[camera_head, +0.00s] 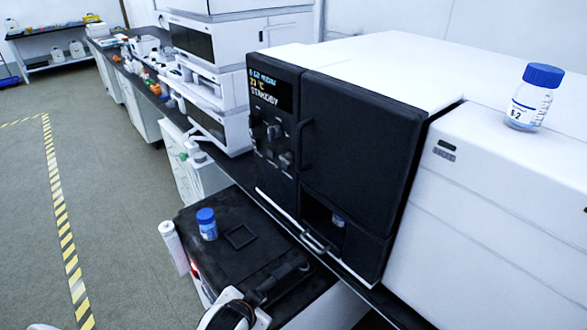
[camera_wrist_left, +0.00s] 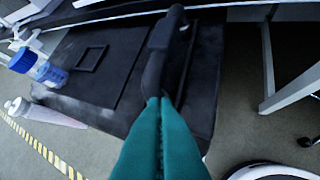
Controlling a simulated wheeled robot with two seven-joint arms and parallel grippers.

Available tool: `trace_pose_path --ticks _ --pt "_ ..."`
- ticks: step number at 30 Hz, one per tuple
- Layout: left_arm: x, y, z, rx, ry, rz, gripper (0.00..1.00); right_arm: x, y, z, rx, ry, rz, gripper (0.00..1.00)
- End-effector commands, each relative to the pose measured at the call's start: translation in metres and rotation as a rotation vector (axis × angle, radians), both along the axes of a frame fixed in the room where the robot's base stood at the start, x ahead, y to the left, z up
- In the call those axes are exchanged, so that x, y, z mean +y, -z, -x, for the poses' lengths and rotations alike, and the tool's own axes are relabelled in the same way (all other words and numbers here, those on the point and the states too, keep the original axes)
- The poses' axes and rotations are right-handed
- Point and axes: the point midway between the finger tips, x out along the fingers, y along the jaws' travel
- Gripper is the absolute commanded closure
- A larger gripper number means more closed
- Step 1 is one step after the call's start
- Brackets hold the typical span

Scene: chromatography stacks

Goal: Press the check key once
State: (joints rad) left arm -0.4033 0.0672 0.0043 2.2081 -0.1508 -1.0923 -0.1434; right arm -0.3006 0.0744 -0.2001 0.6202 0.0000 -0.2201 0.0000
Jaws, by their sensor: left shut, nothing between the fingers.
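The black front panel (camera_head: 272,125) of the instrument stands at the centre of the head view. Its lit display (camera_head: 262,88) shows the word STANDBY under other lines of text. Below the display are several small keys or knobs (camera_head: 274,131). Their markings are too small to read, so I cannot tell which is the check key. My left gripper (camera_head: 298,268) is low in the head view, below and in front of the panel, over the black bench top and apart from the keys. In the left wrist view its teal fingers (camera_wrist_left: 160,101) are together and empty. My right gripper is out of view.
A blue-capped bottle (camera_head: 207,224) and a square frame (camera_head: 240,236) are on the low black top (camera_head: 207,262). A white tube (camera_head: 173,247) is beside it. A dark door (camera_head: 360,140) adjoins the panel. Another blue-capped bottle (camera_head: 533,97) stands on the white housing (camera_head: 500,200).

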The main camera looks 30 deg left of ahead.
Motion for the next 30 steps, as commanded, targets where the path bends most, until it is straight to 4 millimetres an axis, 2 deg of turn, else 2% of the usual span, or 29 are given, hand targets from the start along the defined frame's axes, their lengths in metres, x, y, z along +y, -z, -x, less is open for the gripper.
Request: trace_pose_path --ticks 1,6,9,13,18,21,30 --pt "0.012 -0.012 -0.017 -0.071 -0.006 -0.042 1.0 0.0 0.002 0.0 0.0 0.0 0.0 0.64" --pt "0.055 -0.057 -0.075 -0.319 -0.006 -0.24 1.0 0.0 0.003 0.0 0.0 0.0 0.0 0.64" --pt "0.08 -0.086 -0.106 -0.463 0.0 -0.387 1.0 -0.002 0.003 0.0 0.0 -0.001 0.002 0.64" --pt "0.104 -0.121 -0.137 -0.621 0.015 -0.582 1.0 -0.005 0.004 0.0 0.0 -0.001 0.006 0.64" --pt "0.117 -0.151 -0.157 -0.75 0.038 -0.761 1.0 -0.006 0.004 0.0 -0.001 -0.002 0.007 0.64" --pt "0.119 -0.16 -0.163 -0.786 0.047 -0.818 1.0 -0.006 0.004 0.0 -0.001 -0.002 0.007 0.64" --pt "0.119 -0.165 -0.165 -0.806 0.053 -0.85 1.0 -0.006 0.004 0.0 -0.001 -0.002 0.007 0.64"
